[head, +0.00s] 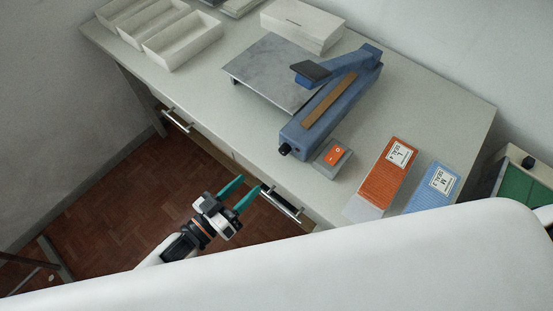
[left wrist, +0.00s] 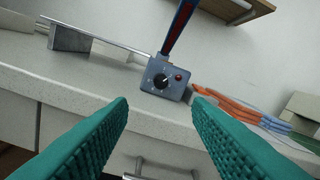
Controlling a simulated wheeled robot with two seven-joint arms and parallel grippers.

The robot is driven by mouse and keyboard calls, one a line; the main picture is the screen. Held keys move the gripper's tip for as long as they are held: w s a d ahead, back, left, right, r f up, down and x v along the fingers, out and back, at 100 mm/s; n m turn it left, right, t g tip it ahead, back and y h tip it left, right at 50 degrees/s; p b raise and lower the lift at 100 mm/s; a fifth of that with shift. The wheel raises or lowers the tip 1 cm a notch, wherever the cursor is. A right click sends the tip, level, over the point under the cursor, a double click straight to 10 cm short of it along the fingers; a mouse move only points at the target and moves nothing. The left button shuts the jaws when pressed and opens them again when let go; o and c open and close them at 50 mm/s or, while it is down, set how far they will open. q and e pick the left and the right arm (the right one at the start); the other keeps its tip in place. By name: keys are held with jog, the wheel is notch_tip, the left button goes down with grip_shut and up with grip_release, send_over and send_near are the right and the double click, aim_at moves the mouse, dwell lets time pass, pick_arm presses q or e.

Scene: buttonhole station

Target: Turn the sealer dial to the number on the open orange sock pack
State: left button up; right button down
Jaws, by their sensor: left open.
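The blue sealer (head: 322,112) stands on the table with its arm raised. Its black dial (head: 284,149) is on the near end. The left wrist view shows the dial (left wrist: 161,80) face-on, with a light pointer toward the upper right and a red lamp beside it; the scale marks are too small to read. The orange sock pack (head: 382,182) lies right of the sealer with a white label; its number is not clearly legible. My left gripper (head: 248,185) has teal fingers, open and empty, in front of the table edge, short of the dial. My right gripper is not in view.
A blue pack (head: 431,188) lies right of the orange one. A metal plate (head: 268,72), a white box (head: 303,24) and trays (head: 182,42) are behind. Drawer handles (head: 282,202) stick out below the table edge.

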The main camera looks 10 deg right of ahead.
aim_at(282, 153)
pick_arm(q)
jog(key=p+x, duration=0.1)
jog(key=x, duration=1)
jog(key=shift+w+d, duration=0.2)
jog(key=shift+d, duration=0.1)
jog(key=shift+c, duration=0.4)
jog(key=c, duration=0.9)
